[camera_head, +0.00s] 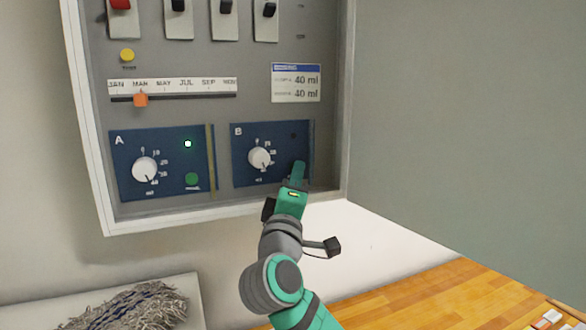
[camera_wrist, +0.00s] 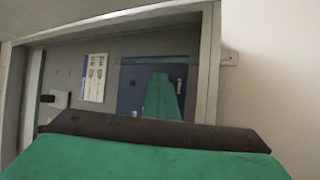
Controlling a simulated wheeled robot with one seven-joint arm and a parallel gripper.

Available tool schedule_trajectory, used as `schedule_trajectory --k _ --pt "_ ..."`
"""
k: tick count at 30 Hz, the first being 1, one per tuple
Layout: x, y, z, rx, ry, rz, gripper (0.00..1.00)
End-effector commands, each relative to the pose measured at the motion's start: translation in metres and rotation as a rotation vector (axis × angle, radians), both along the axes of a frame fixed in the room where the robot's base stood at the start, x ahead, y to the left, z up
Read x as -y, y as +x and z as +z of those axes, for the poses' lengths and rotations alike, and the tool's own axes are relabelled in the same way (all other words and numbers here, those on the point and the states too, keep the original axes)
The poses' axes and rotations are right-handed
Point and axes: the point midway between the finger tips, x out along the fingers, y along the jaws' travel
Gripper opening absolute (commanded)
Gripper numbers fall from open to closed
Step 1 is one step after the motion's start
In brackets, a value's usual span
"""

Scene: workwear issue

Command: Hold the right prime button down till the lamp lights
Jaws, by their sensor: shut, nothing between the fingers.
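The right blue panel, B (camera_head: 240,172), has a white dial (camera_head: 260,158) and a small dark, unlit lamp (camera_head: 293,136) at its upper right. My gripper (camera_head: 299,168) is shut and empty, its fingertips over the lower right of panel B. The right prime button is not visible; the gripper covers the spot below the lamp. I cannot tell whether the fingertips touch or press it. In the wrist view, the green fingers (camera_wrist: 162,98) are in front of the blue panel (camera_wrist: 131,98).
An open grey door (camera_head: 460,120) stands right of the cabinet. Switches, a month slider (camera_head: 140,99) and a label (camera_head: 296,82) sit above. A wooden surface (camera_head: 430,300) lies below.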

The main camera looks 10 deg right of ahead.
Motion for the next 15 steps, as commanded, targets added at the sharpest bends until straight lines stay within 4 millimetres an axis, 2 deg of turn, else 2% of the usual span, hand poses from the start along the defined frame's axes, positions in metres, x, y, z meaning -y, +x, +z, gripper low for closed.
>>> schedule_trajectory --k 15 --pt "-0.0026 0.0007 -0.0007 -0.001 -0.002 0.005 0.00"
